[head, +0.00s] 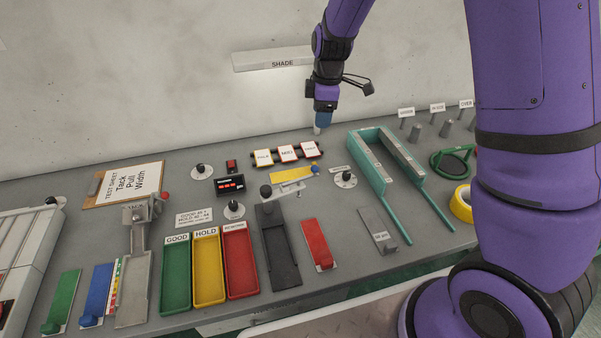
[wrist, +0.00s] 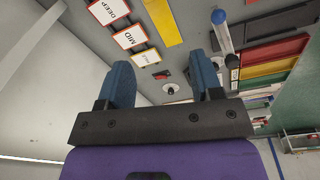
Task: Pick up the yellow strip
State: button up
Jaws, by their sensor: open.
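The strip also shows at the top of the wrist view (wrist: 162,22), beyond my fingertips. My gripper (head: 320,124) is above the back of the bench, behind and to the right of the strip, apart from it. In the wrist view its two blue fingers (wrist: 163,75) are spread wide with nothing between them.
The red-framed cards (head: 287,153) stand between my gripper and the strip. A teal U-shaped frame (head: 371,160) is to the right. Green, yellow and red trays (head: 208,267) and a black clamp block (head: 278,248) lie in front. The wall (head: 150,80) is close behind.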

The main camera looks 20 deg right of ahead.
aim_at(294, 172)
jog(key=w+f+n, duration=0.1)
jog(key=f, duration=0.5)
jog(key=w+f+n, duration=0.1)
jog(key=f, duration=0.6)
jog(key=w+f, duration=0.1)
jog(key=f, duration=0.5)
jog(key=shift+a+f+n+g+h, duration=0.25)
jog(key=shift+a+n+g+h, duration=0.05)
jog(key=shift+a+n+h, duration=0.1)
jog(key=c, duration=1.1)
jog(key=shift+r, duration=0.15)
